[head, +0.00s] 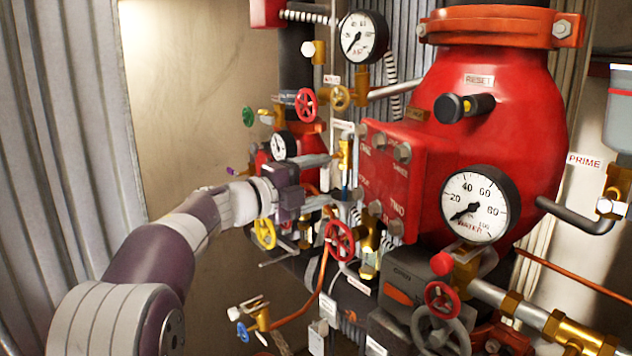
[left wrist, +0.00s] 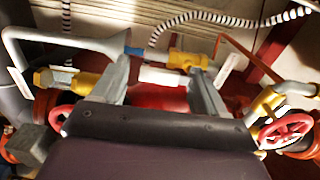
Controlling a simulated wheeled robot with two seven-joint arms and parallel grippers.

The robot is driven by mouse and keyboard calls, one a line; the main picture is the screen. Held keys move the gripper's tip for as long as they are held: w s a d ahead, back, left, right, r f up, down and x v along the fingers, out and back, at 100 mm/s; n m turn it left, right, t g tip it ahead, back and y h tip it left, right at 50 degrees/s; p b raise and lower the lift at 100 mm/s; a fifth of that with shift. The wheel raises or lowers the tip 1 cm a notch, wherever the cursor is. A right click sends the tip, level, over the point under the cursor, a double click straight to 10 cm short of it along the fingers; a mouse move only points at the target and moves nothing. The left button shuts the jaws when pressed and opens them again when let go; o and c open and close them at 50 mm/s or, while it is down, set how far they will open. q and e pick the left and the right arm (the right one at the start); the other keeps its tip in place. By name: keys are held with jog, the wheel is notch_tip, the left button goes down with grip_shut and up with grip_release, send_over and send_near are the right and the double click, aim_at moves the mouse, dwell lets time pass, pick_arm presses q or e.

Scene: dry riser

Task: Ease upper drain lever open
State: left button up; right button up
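My left gripper (head: 333,180) reaches in from the left, fingers pointing right at the valve cluster. Its two fingers are apart, one above the other. A blue piece (left wrist: 135,52) lies by the left fingertip and a brass fitting (left wrist: 183,60) near the right one. Contact cannot be told. My right gripper is not in view.
A red handwheel (head: 340,240) and yellow handwheel (head: 264,233) sit close below the gripper. A small gauge (head: 279,145) is just above it. The large red valve body (head: 480,130) stands to the right. Open space lies before the bare wall (head: 190,130).

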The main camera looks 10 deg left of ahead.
pick_arm(q)
jog(key=shift+s+f, duration=0.1)
jog(key=b+v, duration=0.6)
jog(key=v, duration=0.6)
jog(key=shift+a, duration=0.2)
jog(key=shift+s, duration=0.15)
